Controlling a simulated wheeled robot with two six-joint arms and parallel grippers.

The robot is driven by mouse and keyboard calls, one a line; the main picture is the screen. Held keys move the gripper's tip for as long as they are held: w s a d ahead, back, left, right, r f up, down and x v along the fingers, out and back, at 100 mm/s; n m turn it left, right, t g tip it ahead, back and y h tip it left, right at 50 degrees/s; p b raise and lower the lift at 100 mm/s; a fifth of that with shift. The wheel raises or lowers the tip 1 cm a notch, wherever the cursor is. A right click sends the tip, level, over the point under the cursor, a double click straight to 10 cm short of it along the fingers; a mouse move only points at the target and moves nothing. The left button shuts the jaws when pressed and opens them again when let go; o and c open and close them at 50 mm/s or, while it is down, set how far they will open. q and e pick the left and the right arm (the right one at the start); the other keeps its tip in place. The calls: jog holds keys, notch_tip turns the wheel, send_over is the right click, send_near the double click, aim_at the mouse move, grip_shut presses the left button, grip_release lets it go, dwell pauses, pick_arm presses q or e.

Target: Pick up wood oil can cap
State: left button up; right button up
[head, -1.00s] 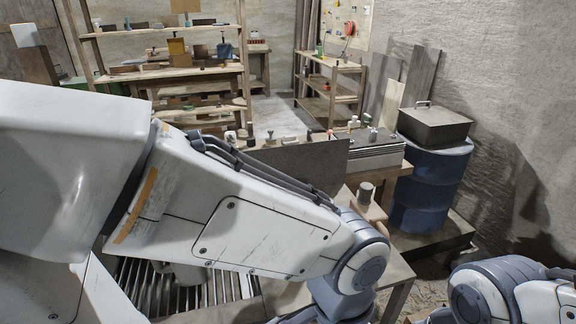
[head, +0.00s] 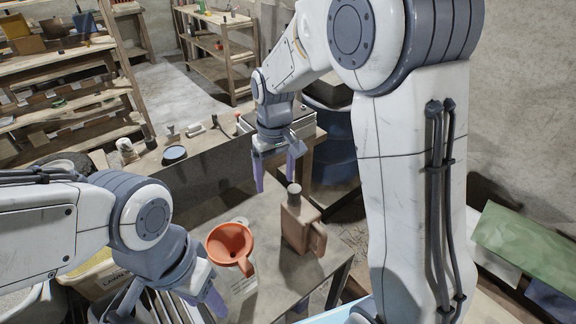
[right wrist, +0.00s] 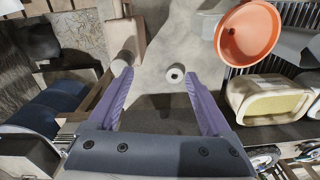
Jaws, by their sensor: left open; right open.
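The brown wood oil can (head: 299,228) stands upright on the table, with its handle on the right. Its cap (head: 294,190), a short grey-brown cylinder, sits on top. My right gripper (head: 275,175) is open above and behind the can, fingers pointing down. In the right wrist view its purple fingers (right wrist: 158,90) are spread, and a beige-brown cylinder (right wrist: 122,62), seemingly the cap, shows beside the left finger. A small pale ring (right wrist: 175,73) lies between the fingers in that picture; I cannot tell what it is. My left gripper (head: 185,305) is open at lower left, partly hidden.
An orange funnel (head: 231,245) is left of the can, close to it; it also shows in the right wrist view (right wrist: 248,38). A yellowish container (head: 95,272) is behind my left arm. A dark panel (head: 215,165) stands along the table's back. A blue barrel (head: 335,150) is beyond.

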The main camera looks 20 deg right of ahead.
jog(key=w+d+m+p, duration=0.1)
jog(key=w+d, duration=0.3)
jog(key=d, duration=0.1)
jog(key=p, duration=0.2)
send_over(294, 188)
jog(key=f, duration=0.4)
jog(key=shift+s+a, duration=0.15)
jog(key=shift+s, duration=0.1)
jog(key=shift+f, duration=0.35)
jog(key=shift+f+p, duration=0.3)
jog(key=shift+f, duration=0.2)
jog(key=f, duration=0.1)
jog(key=f+p, duration=0.1)
jog(key=f, duration=0.1)
jog(key=shift+w+d+f+p, duration=0.2)
jog(key=shift+d+p, duration=0.05)
jog(key=shift+p, duration=0.15)
jog(key=shift+f, duration=0.5)
pick_arm(q)
notch_tip(294, 188, up, 7)
pick_arm(e)
grip_shut()
